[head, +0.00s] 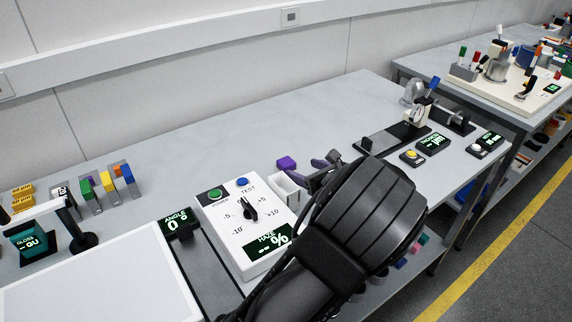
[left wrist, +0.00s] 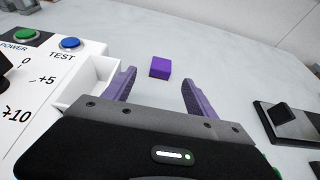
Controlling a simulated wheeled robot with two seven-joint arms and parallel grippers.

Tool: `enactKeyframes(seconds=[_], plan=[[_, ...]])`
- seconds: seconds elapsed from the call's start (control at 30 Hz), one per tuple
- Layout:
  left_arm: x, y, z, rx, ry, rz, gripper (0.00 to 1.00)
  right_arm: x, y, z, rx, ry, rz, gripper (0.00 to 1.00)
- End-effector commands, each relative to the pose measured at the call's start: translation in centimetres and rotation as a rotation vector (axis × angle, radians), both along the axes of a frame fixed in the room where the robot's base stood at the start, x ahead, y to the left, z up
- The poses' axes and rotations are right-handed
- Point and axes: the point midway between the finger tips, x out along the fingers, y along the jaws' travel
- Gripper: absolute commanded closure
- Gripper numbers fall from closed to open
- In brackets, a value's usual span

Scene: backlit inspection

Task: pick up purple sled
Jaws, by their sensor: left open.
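The purple sled (head: 286,163) is a small purple block lying on the grey table, just behind the white open box on the tester's side. It also shows in the left wrist view (left wrist: 160,68), beyond the fingertips and roughly between them. My left gripper (head: 326,162) is open and empty, to the right of the sled in the head view. Its two purple-grey fingers show spread apart in the left wrist view (left wrist: 159,80). The sled is apart from the fingers. My right gripper is in neither view.
The white haze tester (head: 225,217) with a dial and buttons stands left of my gripper, with the white open box (head: 288,186) at its side. A black-railed instrument (head: 408,128) stands to the right. The table behind the sled is clear.

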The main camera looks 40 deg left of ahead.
Motion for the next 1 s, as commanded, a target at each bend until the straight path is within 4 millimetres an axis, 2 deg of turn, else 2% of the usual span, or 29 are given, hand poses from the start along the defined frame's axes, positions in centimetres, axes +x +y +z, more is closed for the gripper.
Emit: enactKeyframes(seconds=[0.1, 0.3, 0.77, 1.0], plan=[[0.4, 2.0, -0.7, 0.003, 0.0, 0.006, 0.35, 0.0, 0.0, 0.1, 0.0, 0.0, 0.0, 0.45], [1.3, 4.4, -1.8, 0.001, 0.001, 0.003, 0.35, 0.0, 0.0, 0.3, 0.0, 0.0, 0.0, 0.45], [1.6, 5.2, -2.1, 0.001, 0.0, 0.002, 0.35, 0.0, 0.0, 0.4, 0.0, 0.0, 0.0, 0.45], [2.7, 8.1, -3.3, 0.002, 0.001, 0.005, 0.35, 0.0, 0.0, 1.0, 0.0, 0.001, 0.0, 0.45]])
